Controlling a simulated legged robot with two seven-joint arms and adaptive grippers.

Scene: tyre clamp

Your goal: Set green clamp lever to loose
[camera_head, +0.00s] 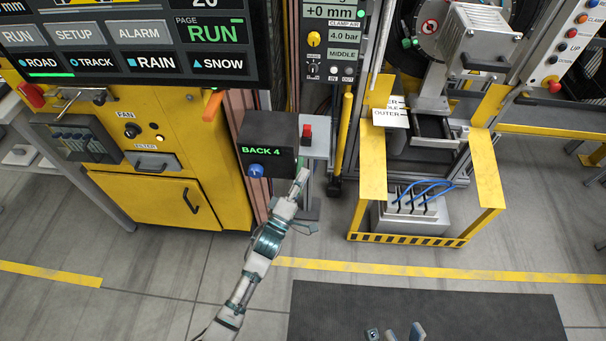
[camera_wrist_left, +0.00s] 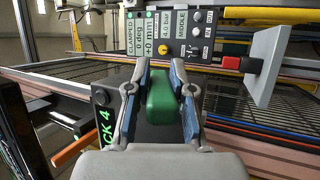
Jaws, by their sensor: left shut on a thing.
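The green clamp lever (camera_wrist_left: 162,97) is a rounded green handle. In the left wrist view it stands between the two fingers of my left gripper (camera_wrist_left: 160,88), which is shut on it. In the head view my left gripper (camera_head: 301,178) is at the right side of the dark box (camera_head: 268,135) that reads "BACK 4". The lever is mostly hidden there by the gripper. My right gripper (camera_head: 403,333) shows only as fingertips at the bottom edge, over the dark mat; its opening is unclear.
A blue knob (camera_head: 256,170) sits on the box front. A red switch (camera_head: 307,132) is on the grey plate to its right. A yellow cabinet (camera_head: 160,190) stands left, a yellow frame (camera_head: 373,170) right. The floor in front is clear.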

